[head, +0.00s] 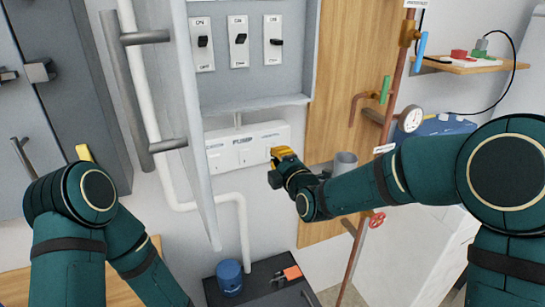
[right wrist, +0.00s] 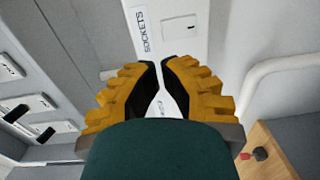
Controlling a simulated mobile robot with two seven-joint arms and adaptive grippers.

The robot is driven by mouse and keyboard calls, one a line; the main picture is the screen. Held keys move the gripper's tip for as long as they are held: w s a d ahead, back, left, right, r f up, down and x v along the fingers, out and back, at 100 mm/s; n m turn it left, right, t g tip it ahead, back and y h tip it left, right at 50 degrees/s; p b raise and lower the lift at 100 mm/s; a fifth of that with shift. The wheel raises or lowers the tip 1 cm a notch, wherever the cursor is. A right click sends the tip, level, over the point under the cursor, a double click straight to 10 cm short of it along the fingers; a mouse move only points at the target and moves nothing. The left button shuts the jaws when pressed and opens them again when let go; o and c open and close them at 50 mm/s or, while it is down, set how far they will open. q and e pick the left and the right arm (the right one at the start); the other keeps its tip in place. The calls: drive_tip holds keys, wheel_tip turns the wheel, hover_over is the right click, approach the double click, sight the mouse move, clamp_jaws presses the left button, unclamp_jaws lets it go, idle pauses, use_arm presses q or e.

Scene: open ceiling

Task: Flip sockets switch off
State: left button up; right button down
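A grey open-fronted switch box (head: 253,75) holds three plates, each with a black lever and ON/OFF marks. The right-hand switch (head: 274,42) has its lever sticking out; whether it is up or down I cannot tell. A white labelled strip (head: 240,158) runs below the box. The right wrist view shows a SOCKETS label (right wrist: 143,32) on it beside a small square cover (right wrist: 181,28). My right gripper (head: 282,155) is in front of the strip's right end, below the switches, empty, its yellow fingers (right wrist: 161,68) nearly together. My left gripper (head: 84,153) shows only as a yellow bit behind my left arm.
A white vertical pipe (head: 150,130) and a long light-grey door edge (head: 192,120) stand left of the box. Copper pipes with a gauge (head: 411,119) are on the right. A blue can (head: 229,277) stands below. The wall space before the switches is clear.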

drive_tip(key=v, duration=0.7)
drive_tip(key=shift+d, duration=0.15)
drive_tip(key=shift+w, duration=0.1)
